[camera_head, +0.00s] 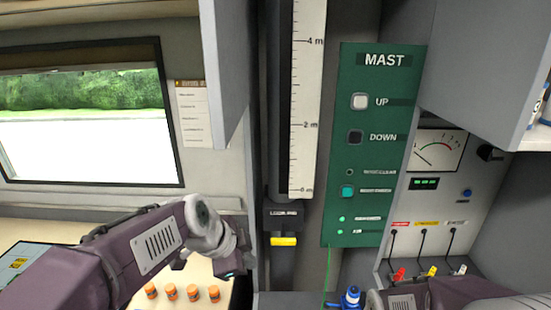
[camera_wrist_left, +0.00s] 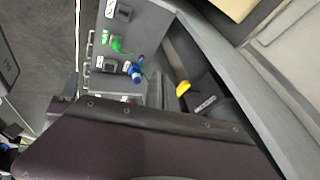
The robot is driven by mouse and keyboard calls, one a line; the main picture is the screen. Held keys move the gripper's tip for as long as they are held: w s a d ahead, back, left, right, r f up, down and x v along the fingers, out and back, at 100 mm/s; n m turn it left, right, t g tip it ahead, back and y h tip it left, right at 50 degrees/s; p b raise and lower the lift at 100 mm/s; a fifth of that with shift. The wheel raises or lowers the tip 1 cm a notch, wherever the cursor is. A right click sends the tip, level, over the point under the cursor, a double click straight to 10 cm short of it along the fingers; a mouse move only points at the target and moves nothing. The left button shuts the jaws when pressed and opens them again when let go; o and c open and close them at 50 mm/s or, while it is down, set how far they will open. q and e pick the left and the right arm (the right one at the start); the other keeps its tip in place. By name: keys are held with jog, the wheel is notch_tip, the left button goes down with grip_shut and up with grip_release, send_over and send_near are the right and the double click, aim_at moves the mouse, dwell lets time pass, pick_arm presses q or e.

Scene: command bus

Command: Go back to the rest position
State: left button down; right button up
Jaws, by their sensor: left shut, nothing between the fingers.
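My left arm comes in from the lower left of the head view and bends at a raised joint. Its gripper (camera_head: 236,272) hangs beyond that joint, small and partly hidden by the arm's own links. It is shut and empty, near the counter with the orange-capped bottles. In the left wrist view a purple link of mine fills the bottom and no fingers show. Part of my right arm shows at the lower right edge of the head view. Its gripper is out of view.
The green MAST panel (camera_head: 350,215) stands right of the scale (camera_head: 307,100). Below the scale is a yellow-handled lock (camera_head: 284,241). Several orange-capped bottles (camera_head: 192,294) stand near my left gripper. A blue connector (camera_head: 351,297) also shows in the left wrist view (camera_wrist_left: 133,70). Cabinets overhang above.

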pick_arm(q)
jog(key=s+a+f+n+g+y, duration=0.1)
jog(key=s+a+f+n+g, duration=0.1)
jog(key=s+a+f+n, duration=0.3)
jog(key=s+a+f+n+g+y, duration=0.1)
jog(key=s+a+f+n, duration=0.4)
jog(key=f+n, duration=0.5)
jog(key=shift+s+a+f+n+g+y, duration=0.4)
jog(key=shift+s+f+y, duration=0.3)
jog(key=shift+s+f, duration=0.7)
jog(key=shift+w+f, duration=0.15)
